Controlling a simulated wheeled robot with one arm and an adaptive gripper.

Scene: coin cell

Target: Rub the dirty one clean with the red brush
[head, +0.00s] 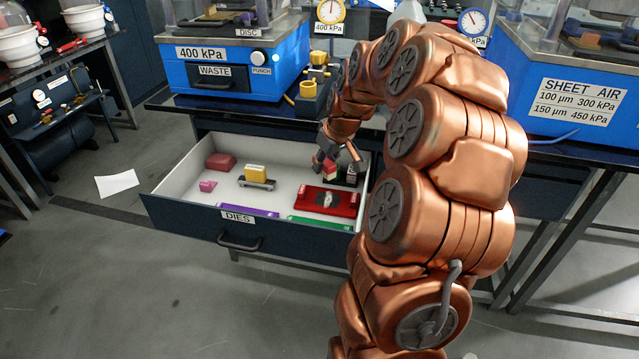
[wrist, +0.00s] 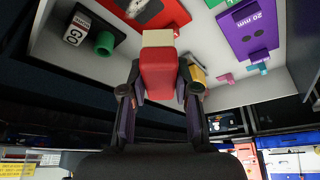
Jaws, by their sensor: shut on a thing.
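My gripper (head: 340,156) is above the right part of an open drawer (head: 160,208) labelled DIES. In the wrist view my gripper (wrist: 160,88) is shut on the red brush (wrist: 160,72), whose pale bristle end points away from the jaws. The brush also shows in the head view (head: 328,169). A red die (head: 345,203) with a grey-white smudge lies in the drawer, just in front of and below the brush. Part of this red die shows at the top of the wrist view (wrist: 176,12). I cannot tell for sure whether the bristles touch it; they look apart.
A purple die (head: 246,210) and a green die (head: 320,222) lie by the drawer front. A yellow block on a grey base (head: 256,174), a pink block (head: 207,186) and a red block (head: 221,162) sit to the left. A dark GO gauge (wrist: 76,29) is close to the brush.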

